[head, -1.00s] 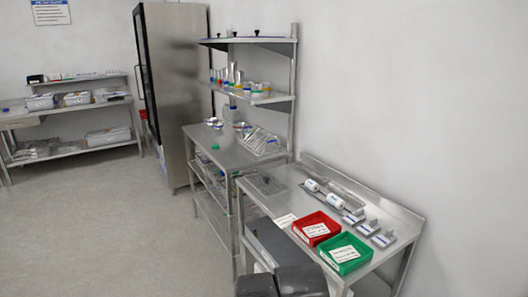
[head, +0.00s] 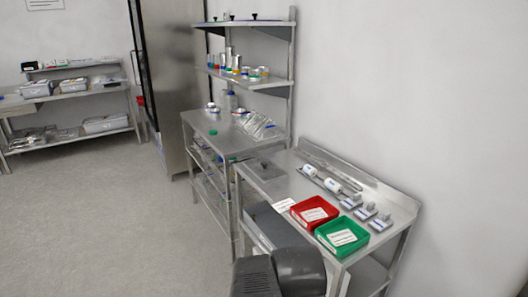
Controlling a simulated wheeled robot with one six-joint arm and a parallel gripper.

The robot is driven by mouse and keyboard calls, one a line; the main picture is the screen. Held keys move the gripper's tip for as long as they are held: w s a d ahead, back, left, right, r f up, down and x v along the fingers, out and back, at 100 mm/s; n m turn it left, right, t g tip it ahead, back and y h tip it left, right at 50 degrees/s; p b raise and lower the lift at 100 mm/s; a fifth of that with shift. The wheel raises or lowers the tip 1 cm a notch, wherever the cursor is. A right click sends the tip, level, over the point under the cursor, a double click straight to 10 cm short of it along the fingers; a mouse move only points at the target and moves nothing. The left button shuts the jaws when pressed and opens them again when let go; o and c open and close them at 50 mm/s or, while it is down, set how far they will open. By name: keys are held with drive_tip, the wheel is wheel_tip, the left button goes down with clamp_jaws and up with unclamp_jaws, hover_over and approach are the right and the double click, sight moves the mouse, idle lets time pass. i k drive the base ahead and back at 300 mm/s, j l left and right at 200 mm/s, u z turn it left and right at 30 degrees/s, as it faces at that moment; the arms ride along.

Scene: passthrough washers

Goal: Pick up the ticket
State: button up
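A small white slip of paper (head: 284,204) lies on the steel table (head: 262,184) at the left of the red tray (head: 329,207). White cards with print show at the red tray (head: 313,214) and at the green tray (head: 342,238). The print is too small to read, so I cannot tell for sure which paper is the ticket. Dark grey parts of my own arm show at the bottom centre, in front of the table. My gripper's fingers are not in view.
Rolls on a rail (head: 333,185) and several small grey blocks (head: 366,212) stand along the table's back and right. A dark flat plate (head: 262,167) lies at its far left. Steel shelving (head: 238,140) with jars and packets stands beyond. Open floor (head: 100,225) is at the left.

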sight(283, 206)
drive_tip(key=i+j+u, duration=0.15)
drive_tip(key=i, duration=0.5)
drive_tip(key=i+u, duration=0.1)
drive_tip(key=i, duration=0.55)
drive_tip(key=j, duration=0.1)
